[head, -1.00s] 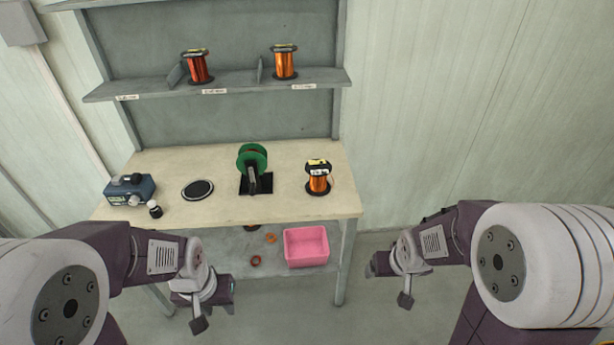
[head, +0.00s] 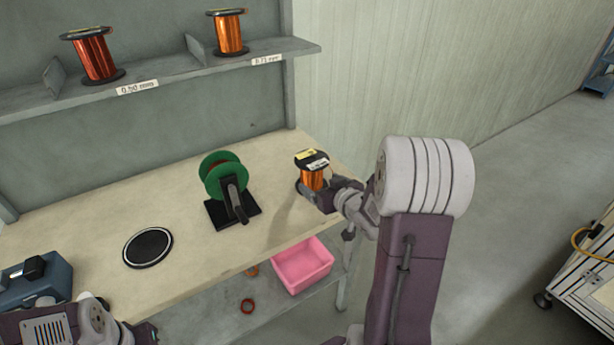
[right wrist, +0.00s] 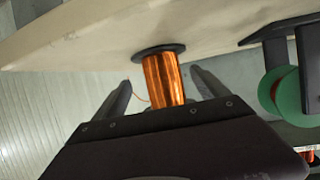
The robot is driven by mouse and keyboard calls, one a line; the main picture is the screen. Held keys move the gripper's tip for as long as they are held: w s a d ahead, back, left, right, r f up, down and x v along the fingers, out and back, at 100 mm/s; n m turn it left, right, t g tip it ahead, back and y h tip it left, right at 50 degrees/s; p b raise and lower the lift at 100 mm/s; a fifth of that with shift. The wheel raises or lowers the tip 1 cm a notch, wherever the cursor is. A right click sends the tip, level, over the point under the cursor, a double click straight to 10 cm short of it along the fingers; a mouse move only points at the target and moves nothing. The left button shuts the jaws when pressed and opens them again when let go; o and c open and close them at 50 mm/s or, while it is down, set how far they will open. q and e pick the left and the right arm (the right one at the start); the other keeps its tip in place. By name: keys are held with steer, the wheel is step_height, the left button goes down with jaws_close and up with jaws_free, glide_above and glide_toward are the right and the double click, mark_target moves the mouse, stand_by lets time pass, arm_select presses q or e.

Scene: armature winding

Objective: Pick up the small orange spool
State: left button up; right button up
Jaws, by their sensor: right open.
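The small orange spool (head: 311,178) stands upright on the right end of the workbench, with dark flanges and pale labels on top. My right gripper (head: 311,196) is at the spool, reaching in from the right; its tips are partly hidden in the head view. In the right wrist view the spool (right wrist: 163,80) lies between the two spread fingers of the right gripper (right wrist: 163,88), with a gap on each side. A loose wire end shows beside it. Of my left arm only a part shows at the lower left; its fingers are not visible.
A green spool on a black stand (head: 226,180) is left of the orange spool. A round black pad (head: 148,247) and a blue device (head: 38,279) are farther left. Larger spools (head: 93,55) (head: 230,32) stand on the shelf. A pink bin (head: 302,265) sits below.

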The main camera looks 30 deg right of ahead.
mark_target(312, 177)
steer(key=shift+w+a+f, duration=0.1)
steer(key=shift+w+f, duration=0.15)
steer(key=shift+w, duration=0.35)
steer(key=b+x, duration=0.1)
steer(key=x, duration=0.4)
steer(key=shift+w+r, duration=0.1)
steer(key=shift+r, duration=0.1)
steer(key=shift+c, duration=0.2)
jaws_close()
steer(key=shift+r, duration=0.15)
